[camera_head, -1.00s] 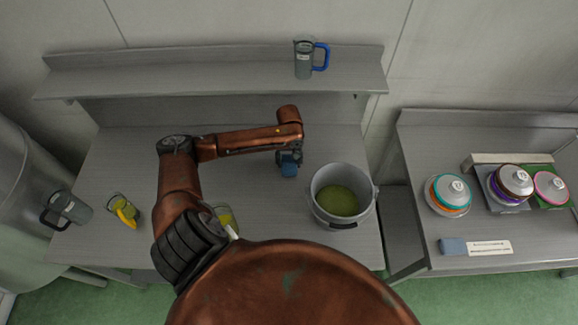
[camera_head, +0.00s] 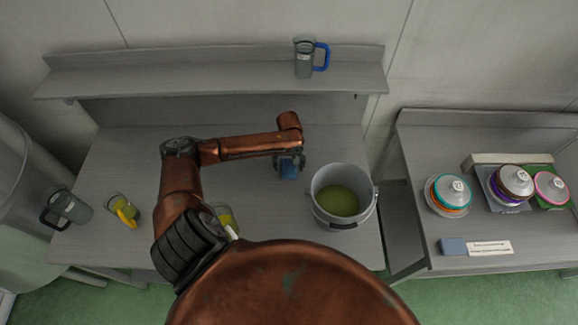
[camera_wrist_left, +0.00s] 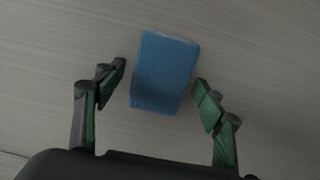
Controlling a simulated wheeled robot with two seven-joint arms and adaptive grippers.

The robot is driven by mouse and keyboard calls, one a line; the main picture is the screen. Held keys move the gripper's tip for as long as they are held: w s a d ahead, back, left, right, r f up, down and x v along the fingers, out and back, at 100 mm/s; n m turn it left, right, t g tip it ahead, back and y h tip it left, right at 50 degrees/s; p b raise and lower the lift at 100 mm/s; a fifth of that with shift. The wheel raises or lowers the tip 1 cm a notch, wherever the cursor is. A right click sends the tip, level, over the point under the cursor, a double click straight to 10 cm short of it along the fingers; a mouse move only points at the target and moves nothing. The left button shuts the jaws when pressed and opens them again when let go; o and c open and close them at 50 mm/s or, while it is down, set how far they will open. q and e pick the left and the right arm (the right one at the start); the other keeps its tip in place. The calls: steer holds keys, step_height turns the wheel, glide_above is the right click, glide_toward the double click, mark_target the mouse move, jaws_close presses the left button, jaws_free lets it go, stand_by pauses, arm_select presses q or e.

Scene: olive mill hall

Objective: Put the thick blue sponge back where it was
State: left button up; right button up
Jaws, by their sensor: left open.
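A blue sponge (camera_head: 288,171) is at the middle of the left steel table, left of the grey pot. My left gripper (camera_head: 290,167) is over it, pointing down. In the left wrist view the sponge (camera_wrist_left: 165,72) lies between the spread fingertips of the gripper (camera_wrist_left: 160,82), with a gap on each side. The left gripper is open and holds nothing. A second blue sponge (camera_head: 452,246) lies at the front of the right table, beside a white label card (camera_head: 490,248). My right gripper is not in view.
A pot (camera_head: 322,210) with green contents stands close right of the gripper. Yellow-filled glasses (camera_head: 120,205) (camera_head: 225,216) and a grey mug (camera_head: 70,207) are left. A blue-handled mug (camera_head: 304,60) is on the shelf (camera_head: 200,75). Lidded containers (camera_head: 450,192) stand on the right table (camera_head: 430,150).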

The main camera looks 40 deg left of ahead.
mark_target(289, 166)
arm_select(q)
step_height(289, 166, up, 12)
steer(key=p, duration=0.1)
steer(key=shift+r, duration=0.15)
stand_by(0.3)
